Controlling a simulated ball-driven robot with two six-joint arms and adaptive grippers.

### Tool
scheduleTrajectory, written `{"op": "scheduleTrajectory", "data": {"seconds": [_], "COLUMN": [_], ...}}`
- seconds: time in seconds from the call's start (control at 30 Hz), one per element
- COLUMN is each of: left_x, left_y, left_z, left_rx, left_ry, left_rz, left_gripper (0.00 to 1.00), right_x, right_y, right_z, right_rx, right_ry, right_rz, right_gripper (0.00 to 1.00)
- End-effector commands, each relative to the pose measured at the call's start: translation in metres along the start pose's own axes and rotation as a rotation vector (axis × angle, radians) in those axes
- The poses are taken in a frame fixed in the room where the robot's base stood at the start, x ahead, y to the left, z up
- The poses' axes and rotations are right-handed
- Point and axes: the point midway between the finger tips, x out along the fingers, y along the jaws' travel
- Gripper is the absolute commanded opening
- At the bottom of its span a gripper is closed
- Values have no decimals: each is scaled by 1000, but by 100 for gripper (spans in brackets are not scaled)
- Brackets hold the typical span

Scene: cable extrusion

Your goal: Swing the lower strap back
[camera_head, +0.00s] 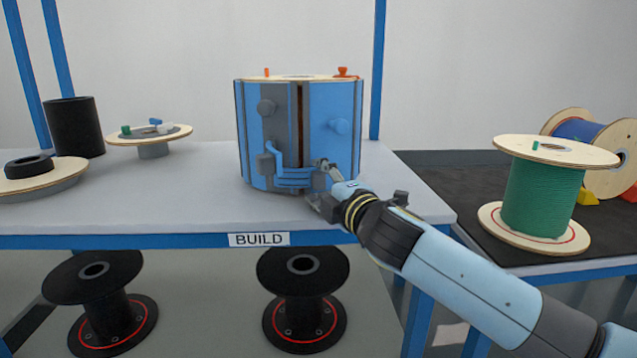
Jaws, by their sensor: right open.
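A blue drum-shaped fixture (336,112) with a wooden top stands upright on the build table. My right gripper (324,182) is open at the strap's right end. Whether its fingers touch the strap I cannot tell. My left gripper is not in view.
The build table (200,205) is mostly clear left of the fixture. A black cylinder (73,127) and a wooden disc (150,135) with small parts stand there. A green cable spool (543,195) stands on the right table. Black reels (303,300) sit below.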

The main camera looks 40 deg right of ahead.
Motion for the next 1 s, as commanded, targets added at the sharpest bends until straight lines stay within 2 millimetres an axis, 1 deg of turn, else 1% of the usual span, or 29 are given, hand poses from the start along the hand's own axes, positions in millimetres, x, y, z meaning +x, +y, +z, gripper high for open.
{"op": "scheduleTrajectory", "data": {"seconds": [0.03,0.13,0.4,0.8,0.83,1.0], "left_x": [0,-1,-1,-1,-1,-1], "left_y": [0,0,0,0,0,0], "left_z": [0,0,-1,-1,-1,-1], "left_rx": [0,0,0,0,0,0], "left_ry": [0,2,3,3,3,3], "left_rz": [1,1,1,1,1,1], "left_gripper": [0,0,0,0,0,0], "right_x": [5,10,11,11,11,11], "right_y": [0,-1,0,-1,-1,-1], "right_z": [0,0,0,0,0,0], "right_rx": [2,1,1,1,1,1], "right_ry": [0,0,1,0,0,0], "right_rz": [1,-1,-1,-1,-1,-2], "right_gripper": [54,54,54,2,0,0]}}
